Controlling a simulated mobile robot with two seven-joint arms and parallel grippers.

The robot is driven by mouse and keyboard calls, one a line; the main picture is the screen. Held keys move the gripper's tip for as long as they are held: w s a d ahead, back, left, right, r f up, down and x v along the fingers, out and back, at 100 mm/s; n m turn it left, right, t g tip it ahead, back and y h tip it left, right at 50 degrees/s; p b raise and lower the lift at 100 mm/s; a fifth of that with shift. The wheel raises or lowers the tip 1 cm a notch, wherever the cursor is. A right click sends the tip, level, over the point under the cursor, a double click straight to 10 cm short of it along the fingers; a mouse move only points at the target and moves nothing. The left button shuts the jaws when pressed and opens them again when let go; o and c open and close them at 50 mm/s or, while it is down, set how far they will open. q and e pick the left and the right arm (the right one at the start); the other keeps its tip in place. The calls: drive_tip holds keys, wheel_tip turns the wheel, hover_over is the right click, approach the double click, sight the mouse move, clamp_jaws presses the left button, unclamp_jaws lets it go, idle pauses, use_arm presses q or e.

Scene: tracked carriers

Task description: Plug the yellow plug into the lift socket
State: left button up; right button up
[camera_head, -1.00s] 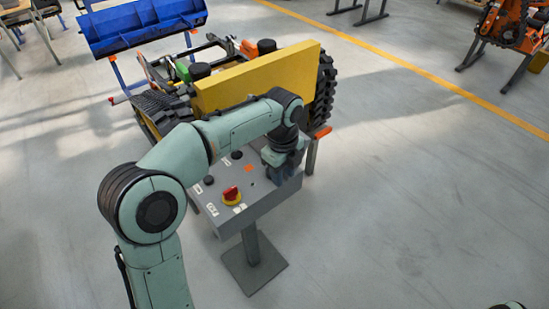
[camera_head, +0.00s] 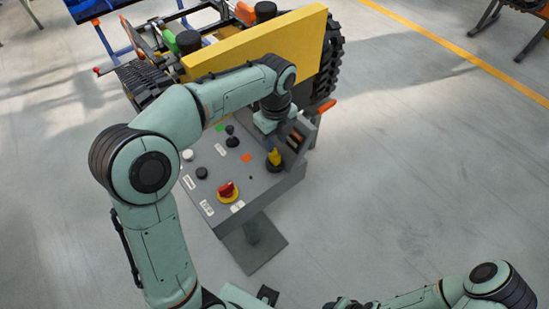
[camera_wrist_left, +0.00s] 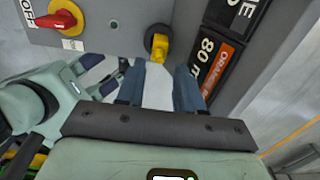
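The yellow plug (camera_head: 274,157) stands in a round black socket (camera_head: 273,166) near the right corner of the grey control panel (camera_head: 262,192). In the left wrist view the plug (camera_wrist_left: 159,46) sits at the panel's edge, just beyond the fingertips. I cannot read a label that tells which socket this is. My left gripper (camera_head: 270,128) is just behind the plug in the head view. Its two fingers (camera_wrist_left: 160,72) are apart with nothing between them. My right arm lies at the bottom right of the head view; its gripper is not clearly visible.
A red knob on a yellow disc (camera_head: 228,191) and several black knobs are on the panel. A black label holder (camera_wrist_left: 206,62) with an orange card is beside the plug. A tracked carrier with a yellow body (camera_head: 262,45) stands behind.

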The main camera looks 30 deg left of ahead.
sight(275, 149)
use_arm(q)
drive_tip(key=shift+w+f, duration=0.1)
drive_tip(key=shift+f, duration=0.55)
wheel_tip(275, 149, down, 5)
drive_tip(key=shift+b, duration=0.35)
clamp_jaws()
